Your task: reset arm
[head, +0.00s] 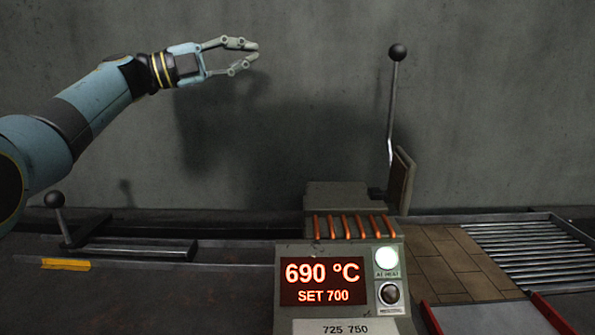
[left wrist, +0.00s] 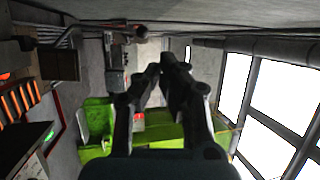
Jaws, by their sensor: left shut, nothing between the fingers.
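My left arm comes in from the left in the head view and is raised in front of the grey wall. Its gripper (head: 254,54) points to the right, with its fingertips close together and nothing held. In the left wrist view the same gripper (left wrist: 163,65) shows dark fingers converging, empty. It is well above the bench and apart from everything. My right gripper is in neither view.
A control box (head: 343,290) reads 690 °C, SET 700, with a lit green-white lamp (head: 387,259). A tall black-knobbed lever (head: 392,110) stands behind it. A short lever (head: 57,215) is at left. A roller conveyor (head: 525,250) lies right. The wall area is free.

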